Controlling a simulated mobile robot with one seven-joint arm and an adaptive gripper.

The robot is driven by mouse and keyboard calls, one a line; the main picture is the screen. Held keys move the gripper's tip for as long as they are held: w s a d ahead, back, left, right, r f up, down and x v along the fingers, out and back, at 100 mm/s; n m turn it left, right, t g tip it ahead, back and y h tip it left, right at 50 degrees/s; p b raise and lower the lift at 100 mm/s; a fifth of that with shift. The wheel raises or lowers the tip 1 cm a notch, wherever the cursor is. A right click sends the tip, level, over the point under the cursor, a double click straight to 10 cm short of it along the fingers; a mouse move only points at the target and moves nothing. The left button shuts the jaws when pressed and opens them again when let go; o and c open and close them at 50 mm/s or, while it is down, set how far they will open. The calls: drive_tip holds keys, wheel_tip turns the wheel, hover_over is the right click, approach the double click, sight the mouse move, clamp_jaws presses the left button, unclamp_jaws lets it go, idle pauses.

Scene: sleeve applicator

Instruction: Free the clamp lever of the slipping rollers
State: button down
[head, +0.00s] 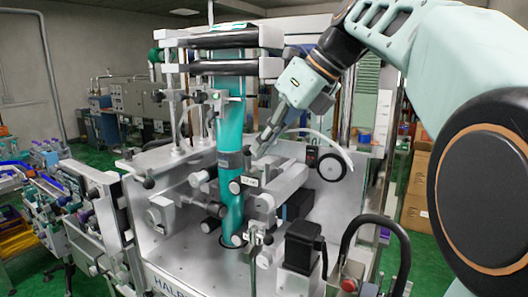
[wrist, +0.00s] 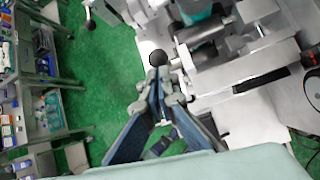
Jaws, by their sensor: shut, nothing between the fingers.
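My gripper (head: 262,148) reaches in from the upper right in the head view, with its fingers pointing down beside the teal sleeve tube (head: 230,130). In the wrist view the fingertips of my gripper (wrist: 162,82) are together, with nothing held between them. A black ball knob (wrist: 158,57) shows just past the fingertips; I cannot tell whether they touch it. It looks like a lever's end, but most of any lever is hidden. The roller assembly (head: 284,183) lies below and right of my gripper in the head view, with a small white label (head: 249,182) at its front.
A black motor box (head: 303,246) and a curved black hose (head: 385,225) stand at the machine's front right. A black wheel (head: 327,166) is right of the rollers. A conveyor (head: 75,205) joins at left. Green floor (wrist: 105,60) is open beside the machine.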

drive_tip(key=shift+w+a+r, duration=0.25)
drive_tip(key=shift+a, duration=0.2)
drive_tip(key=shift+w+a+r, duration=0.2)
drive_tip(key=shift+a, duration=0.2)
drive_tip(key=shift+a, duration=0.2)
drive_tip(key=shift+d+r, duration=0.25)
drive_tip(key=shift+r, duration=0.25)
drive_tip(key=v, duration=1.1)
drive_tip(key=shift+s+d, duration=0.2)
drive_tip(key=shift+d, duration=0.2)
